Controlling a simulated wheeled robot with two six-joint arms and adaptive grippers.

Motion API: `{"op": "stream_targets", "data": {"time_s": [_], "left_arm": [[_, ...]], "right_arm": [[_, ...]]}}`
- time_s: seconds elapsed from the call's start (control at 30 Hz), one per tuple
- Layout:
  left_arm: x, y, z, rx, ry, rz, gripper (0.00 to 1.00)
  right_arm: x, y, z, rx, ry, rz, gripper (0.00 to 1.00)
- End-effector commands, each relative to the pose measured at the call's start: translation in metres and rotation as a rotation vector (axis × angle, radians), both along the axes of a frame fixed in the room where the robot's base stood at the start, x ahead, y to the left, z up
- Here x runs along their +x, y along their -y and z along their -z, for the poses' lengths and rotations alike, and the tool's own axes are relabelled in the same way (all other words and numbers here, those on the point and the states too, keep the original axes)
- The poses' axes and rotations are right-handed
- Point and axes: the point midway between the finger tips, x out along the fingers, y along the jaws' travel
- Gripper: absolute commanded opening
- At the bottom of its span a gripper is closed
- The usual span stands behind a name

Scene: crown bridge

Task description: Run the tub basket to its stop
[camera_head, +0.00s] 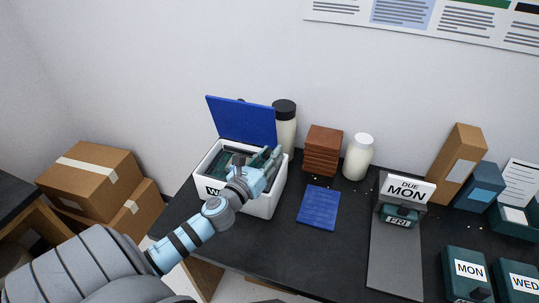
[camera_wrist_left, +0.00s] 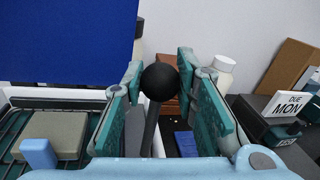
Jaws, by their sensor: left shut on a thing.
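The white tub (camera_head: 265,207) stands on the dark table with its blue lid (camera_head: 238,120) raised at the back. A dark green basket (camera_wrist_left: 20,125) sits inside the tub, with a grey-beige block (camera_wrist_left: 52,133) in it. My left gripper (camera_head: 270,160) reaches over the tub's right part. In the left wrist view its two teal fingers are on either side of a black ball knob (camera_wrist_left: 160,82) on a grey stem, and they are shut on it. My arm hides part of the tub and basket. My right gripper is not in view.
Behind the tub stands a black-capped bottle (camera_head: 285,117); to the right are stacked brown blocks (camera_head: 322,152), a white bottle (camera_head: 358,157) and a flat blue pad (camera_head: 319,208). A grey ramp (camera_head: 397,255) with a DUE MON sign (camera_head: 404,189) stands farther right. Cardboard boxes (camera_head: 91,176) are at left.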

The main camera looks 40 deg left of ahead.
Motion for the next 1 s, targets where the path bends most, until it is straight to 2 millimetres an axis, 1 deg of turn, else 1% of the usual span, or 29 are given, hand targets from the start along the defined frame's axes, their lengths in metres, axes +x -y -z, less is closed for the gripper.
{"op": "stream_targets", "data": {"time_s": [0.07, 0.13, 0.17, 0.3, 0.4, 0.43, 0.53, 0.8, 0.83, 0.93, 1.0], "left_arm": [[0.0, 0.0, 0.001, 0.0, 0.0, 0.001, 0.0], [0.0, 0.0, 0.008, 0.0, 0.0, 0.0, 0.0], [0.0, 0.0, 0.014, 0.0, 0.0, 0.0, 0.0], [0.0, 0.0, 0.047, -0.001, 0.0, 0.0, 0.0], [0.0, 0.0, 0.066, -0.001, -0.001, -0.001, 0.0], [0.0, 0.0, 0.07, 0.0, -0.001, -0.001, 0.0], [0.0, 0.0, 0.074, -0.001, 0.0, -0.001, 0.0], [0.0, 0.0, 0.071, -0.001, 0.0, -0.001, 0.0], [0.0, 0.0, 0.07, -0.001, 0.001, -0.001, 0.31], [0.0, 0.0, 0.07, 0.0, 0.001, -0.001, 0.47], [0.0, 0.0, 0.07, 0.0, 0.001, -0.001, 0.47]], "right_arm": [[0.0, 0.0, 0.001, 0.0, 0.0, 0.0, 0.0], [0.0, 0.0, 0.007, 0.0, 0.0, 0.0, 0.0], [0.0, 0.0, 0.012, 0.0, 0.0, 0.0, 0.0], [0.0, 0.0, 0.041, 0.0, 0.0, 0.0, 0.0], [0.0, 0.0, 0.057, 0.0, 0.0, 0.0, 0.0], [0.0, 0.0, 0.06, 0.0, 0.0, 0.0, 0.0], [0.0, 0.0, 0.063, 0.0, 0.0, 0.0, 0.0], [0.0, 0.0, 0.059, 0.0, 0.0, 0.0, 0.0], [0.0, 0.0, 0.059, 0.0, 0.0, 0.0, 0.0], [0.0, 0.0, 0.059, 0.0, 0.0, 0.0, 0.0], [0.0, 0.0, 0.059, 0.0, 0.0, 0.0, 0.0]]}}
